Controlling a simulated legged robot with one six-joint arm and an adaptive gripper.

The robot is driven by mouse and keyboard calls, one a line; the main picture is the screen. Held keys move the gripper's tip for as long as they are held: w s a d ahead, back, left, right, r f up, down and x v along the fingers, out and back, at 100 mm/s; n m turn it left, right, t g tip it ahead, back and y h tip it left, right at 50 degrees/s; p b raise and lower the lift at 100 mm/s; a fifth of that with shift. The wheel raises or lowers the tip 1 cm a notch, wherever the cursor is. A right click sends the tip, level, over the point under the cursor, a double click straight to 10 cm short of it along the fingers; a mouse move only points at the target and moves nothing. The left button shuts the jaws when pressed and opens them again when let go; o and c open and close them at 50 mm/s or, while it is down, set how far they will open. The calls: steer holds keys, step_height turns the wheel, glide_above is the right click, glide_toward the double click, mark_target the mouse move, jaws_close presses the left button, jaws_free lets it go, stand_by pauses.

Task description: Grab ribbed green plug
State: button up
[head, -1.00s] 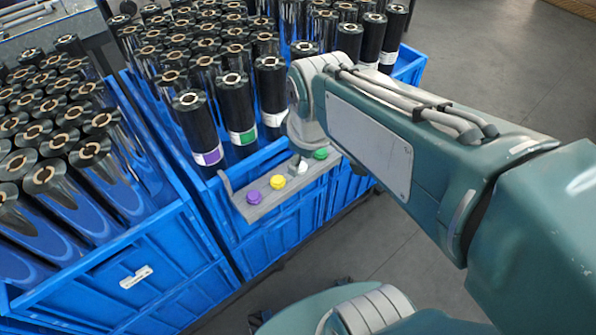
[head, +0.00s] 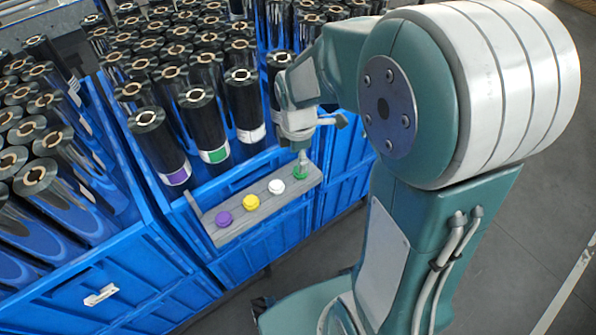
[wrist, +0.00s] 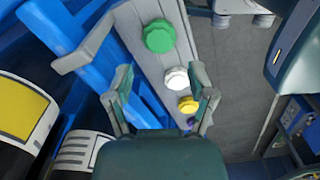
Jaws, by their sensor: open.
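The green plug (head: 300,173) sits at the right end of a grey ledge (head: 262,204) on the front of a blue crate. In the wrist view the green plug (wrist: 160,36) is round and stands in line with the white and yellow plugs. My gripper (head: 303,155) is just above the green plug in the head view and partly covers it. In the wrist view my gripper (wrist: 163,82) is open and empty, its two fingers apart, with the green plug beyond the fingertips. I cannot tell whether a finger touches the plug.
White (head: 276,187), yellow (head: 251,203) and purple (head: 224,219) plugs stand along the same ledge. Blue crates (head: 135,262) hold many dark upright film rolls (head: 204,122) close behind the ledge. Open grey floor (head: 490,265) lies to the right.

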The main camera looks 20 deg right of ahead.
steer(key=f, duration=0.2)
steer(key=d+f, duration=0.1)
steer(key=f, duration=0.1)
steer(key=shift+f, duration=0.3)
steer(key=shift+a+f, duration=0.15)
steer(key=shift+f, duration=0.15)
steer(key=shift+a, duration=0.2)
steer(key=shift+c, duration=0.7)
steer(key=c, duration=0.3)
steer(key=shift+c, duration=0.4)
steer(key=shift+d, duration=0.1)
